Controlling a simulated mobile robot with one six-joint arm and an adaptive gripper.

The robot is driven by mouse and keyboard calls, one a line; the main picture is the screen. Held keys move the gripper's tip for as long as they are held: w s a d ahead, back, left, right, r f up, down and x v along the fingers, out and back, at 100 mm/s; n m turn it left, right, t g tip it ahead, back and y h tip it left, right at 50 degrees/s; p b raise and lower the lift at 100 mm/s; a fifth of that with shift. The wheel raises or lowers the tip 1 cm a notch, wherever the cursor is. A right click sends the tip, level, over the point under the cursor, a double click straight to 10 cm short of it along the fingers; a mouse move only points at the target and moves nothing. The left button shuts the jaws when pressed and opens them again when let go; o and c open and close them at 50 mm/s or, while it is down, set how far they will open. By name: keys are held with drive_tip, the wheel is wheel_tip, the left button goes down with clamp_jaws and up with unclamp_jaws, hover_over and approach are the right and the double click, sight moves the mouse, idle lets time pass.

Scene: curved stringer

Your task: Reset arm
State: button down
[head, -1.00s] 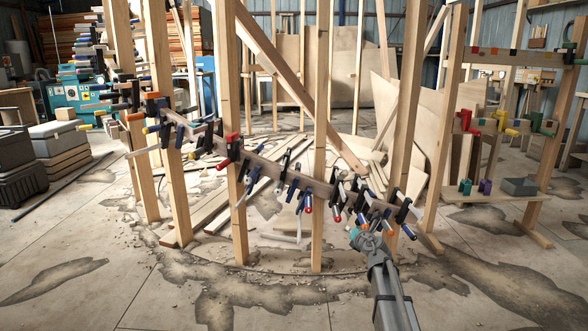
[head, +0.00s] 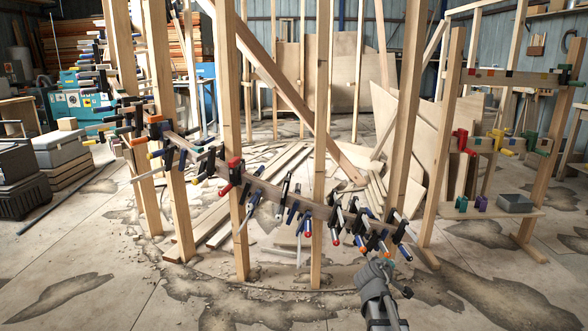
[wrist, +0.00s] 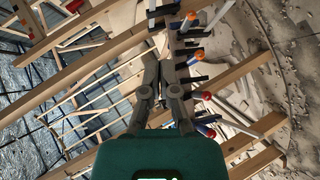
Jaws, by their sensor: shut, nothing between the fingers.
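My gripper (wrist: 160,62) is in the middle of the wrist view, its two grey fingers together with nothing seen between them. In the head view my arm rises from the bottom edge, right of centre, and the fingers cannot be made out there. The curved wooden stringer (head: 268,188) runs across the posts, sloping down to the right. It carries many clamps (head: 293,207) with blue, black, red and orange parts. In the wrist view, clamps (wrist: 196,79) show beyond and right of the fingers; I cannot tell the exact gap.
Upright wooden posts (head: 241,230) stand close around the stringer. A rack at right holds red clamps (head: 460,140) and a grey tray (head: 515,203). Dark cases (head: 20,190) are stacked at left. Loose boards lie behind the posts.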

drive_tip(key=s+a+f+m+g+y+p, duration=0.1)
drive_tip(key=s+a+m+g+y+p, duration=0.5)
drive_tip(key=s, duration=0.6)
drive_tip(key=s+a+f+m+g+y+p, duration=0.1)
drive_tip(key=s+a+f+g+y+p, duration=0.1)
drive_tip(key=s+a+g, duration=0.65)
wheel_tip(320, 180, up, 38)
drive_tip(key=s+d+t+p, duration=0.1)
drive_tip(key=s+t+p, duration=0.1)
drive_tip(key=p, duration=3.6)
drive_tip(key=shift+s+d+t, duration=0.25)
drive_tip(key=shift+t, duration=0.6)
drive_tip(key=shift+r, duration=0.1)
